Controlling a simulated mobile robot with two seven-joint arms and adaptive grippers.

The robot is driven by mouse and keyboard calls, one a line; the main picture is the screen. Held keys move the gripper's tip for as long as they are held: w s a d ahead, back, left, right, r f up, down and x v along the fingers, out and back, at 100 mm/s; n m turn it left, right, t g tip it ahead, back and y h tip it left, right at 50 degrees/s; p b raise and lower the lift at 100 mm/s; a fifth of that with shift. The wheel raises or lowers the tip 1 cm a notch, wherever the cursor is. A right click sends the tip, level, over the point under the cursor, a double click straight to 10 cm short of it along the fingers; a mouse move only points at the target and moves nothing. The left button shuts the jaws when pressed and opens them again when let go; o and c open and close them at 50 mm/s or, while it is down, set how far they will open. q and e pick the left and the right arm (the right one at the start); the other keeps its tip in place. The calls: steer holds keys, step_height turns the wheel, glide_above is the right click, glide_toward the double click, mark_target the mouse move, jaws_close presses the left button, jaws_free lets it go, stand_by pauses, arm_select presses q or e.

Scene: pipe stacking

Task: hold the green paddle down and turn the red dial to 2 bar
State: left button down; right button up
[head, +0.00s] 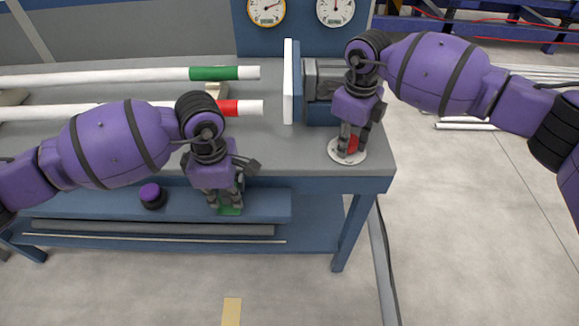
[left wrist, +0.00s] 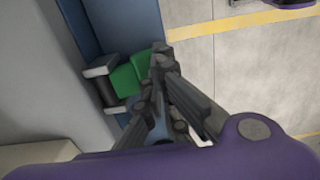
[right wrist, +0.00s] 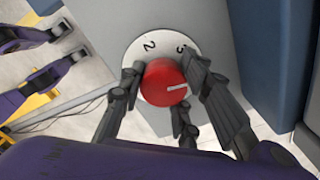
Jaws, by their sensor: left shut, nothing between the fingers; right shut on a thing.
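The green paddle (head: 229,211) sits at the front of the blue shelf below the bench top, mostly under my left gripper (head: 226,203). In the left wrist view the green paddle (left wrist: 128,78) lies beside the fingertips of my shut left gripper (left wrist: 160,50); I cannot tell how far it is pressed. The red dial (right wrist: 165,82) stands on a white numbered disc (right wrist: 150,46). My right gripper (head: 349,153) is shut on it, with fingers around its sides. The dial's white line points right in the right wrist view. The 2 is at upper left; fingers hide part of the disc.
Two gauges (head: 266,10) (head: 335,10) are on the blue back panel. White pipes with a green band (head: 214,73) and a red band (head: 230,108) lie left on the grey bench (head: 270,150). A purple-topped black knob (head: 151,195) is left of my left gripper.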

arm_select(q)
steer(key=shift+f, duration=0.1)
arm_select(e)
steer(key=shift+d+f+n, duration=0.35)
steer(key=shift+n, duration=0.05)
arm_select(q)
steer(key=shift+r, duration=2.05)
arm_select(e)
steer(key=o, duration=0.6)
arm_select(q)
steer(key=shift+w+f, duration=0.1)
steer(key=shift+w, duration=0.1)
arm_select(e)
steer(key=o, duration=0.6)
steer(key=shift+w+f, duration=0.15)
steer(key=shift+a, duration=0.1)
steer(key=shift+a+r, duration=0.1)
steer(key=shift+r, duration=0.15)
